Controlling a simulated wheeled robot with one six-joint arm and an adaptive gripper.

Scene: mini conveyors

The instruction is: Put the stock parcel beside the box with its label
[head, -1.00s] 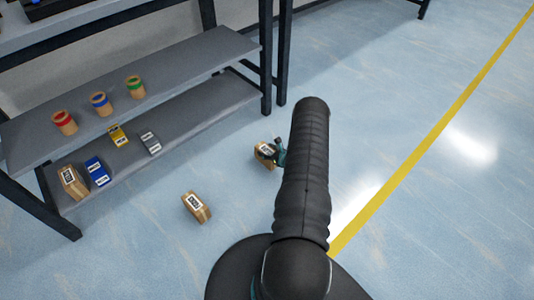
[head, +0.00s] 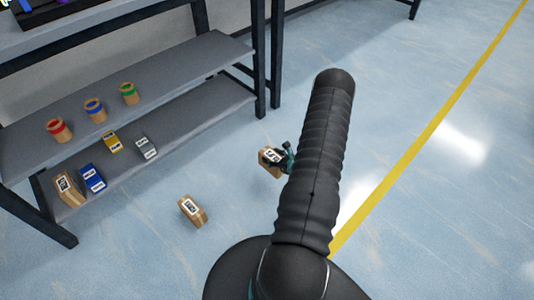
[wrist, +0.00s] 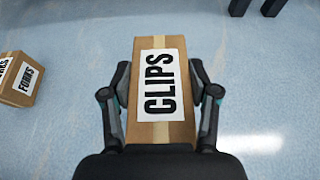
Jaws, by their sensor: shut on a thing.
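A brown cardboard parcel (wrist: 157,133) with a white label reading CLIPS sits between the fingers of my gripper (wrist: 160,104) in the wrist view. My gripper is shut on its two sides. In the head view the held parcel (head: 269,169) is right of centre, partly hidden by my arm; it seems to be just above the floor, though the gap is hard to judge. A second box (head: 187,216) stands on the floor to its left. In the wrist view that box (wrist: 21,93) is cut by the left edge, and its label seems to read FORKS.
The floor right of my arm is clear.

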